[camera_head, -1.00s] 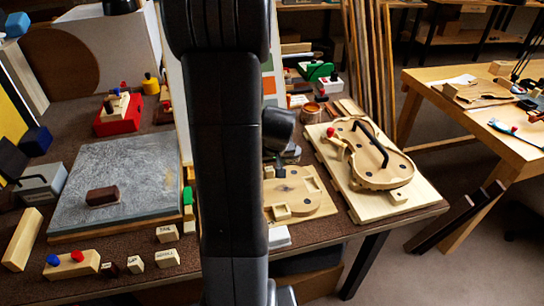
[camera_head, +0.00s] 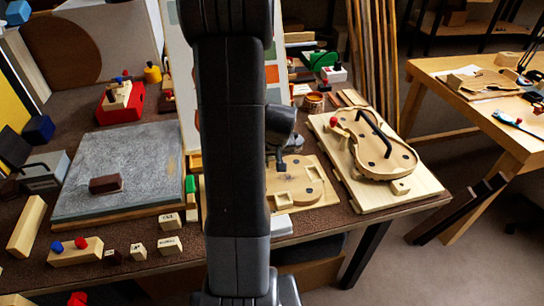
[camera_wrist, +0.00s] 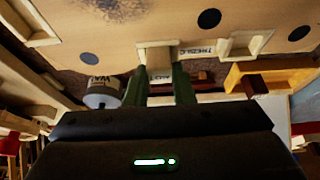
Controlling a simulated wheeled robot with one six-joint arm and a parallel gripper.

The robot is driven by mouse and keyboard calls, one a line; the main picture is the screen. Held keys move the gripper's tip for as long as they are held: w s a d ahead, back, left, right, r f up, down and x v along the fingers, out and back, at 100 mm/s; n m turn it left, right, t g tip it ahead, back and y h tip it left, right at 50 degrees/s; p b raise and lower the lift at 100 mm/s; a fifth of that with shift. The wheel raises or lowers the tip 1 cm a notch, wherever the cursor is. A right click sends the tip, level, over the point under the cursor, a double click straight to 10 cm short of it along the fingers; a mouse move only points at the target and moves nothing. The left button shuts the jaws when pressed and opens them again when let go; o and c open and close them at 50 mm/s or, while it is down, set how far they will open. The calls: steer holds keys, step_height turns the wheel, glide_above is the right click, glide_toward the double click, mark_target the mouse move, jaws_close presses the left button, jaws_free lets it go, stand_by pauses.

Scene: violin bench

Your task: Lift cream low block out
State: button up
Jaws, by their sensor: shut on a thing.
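A cream block (camera_wrist: 156,60) with upside-down lettering that seems to read LOW is between the two green fingers of my gripper (camera_wrist: 158,86) in the wrist view. My gripper is shut on it. The block is at the edge of a pale wooden board (camera_wrist: 120,25) with dark round spots; I cannot tell whether it is clear of its seat. In the head view the board (camera_head: 312,205) lies on the bench right of my arm, which partly hides it and the gripper.
A raised pale frame (camera_wrist: 245,44) is on the board, right of the block. A grey cylinder (camera_wrist: 103,92) is left of the fingers. In the head view a violin-shaped form (camera_head: 378,155) on a wooden board stands to the right, and a grey slab (camera_head: 120,170) lies left.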

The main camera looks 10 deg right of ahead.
steer(key=shift+o, duration=0.6)
steer(key=shift+c, duration=0.3)
steer(key=shift+r+p, duration=0.35)
steer(key=shift+r, duration=0.4)
stand_by(0.4)
steer(key=shift+r+p, duration=1.7)
steer(key=shift+r, duration=0.85)
step_height(320, 180, up, 7)
steer(key=p, duration=0.4)
steer(key=shift+w+f, duration=0.1)
steer(key=shift+f, duration=0.05)
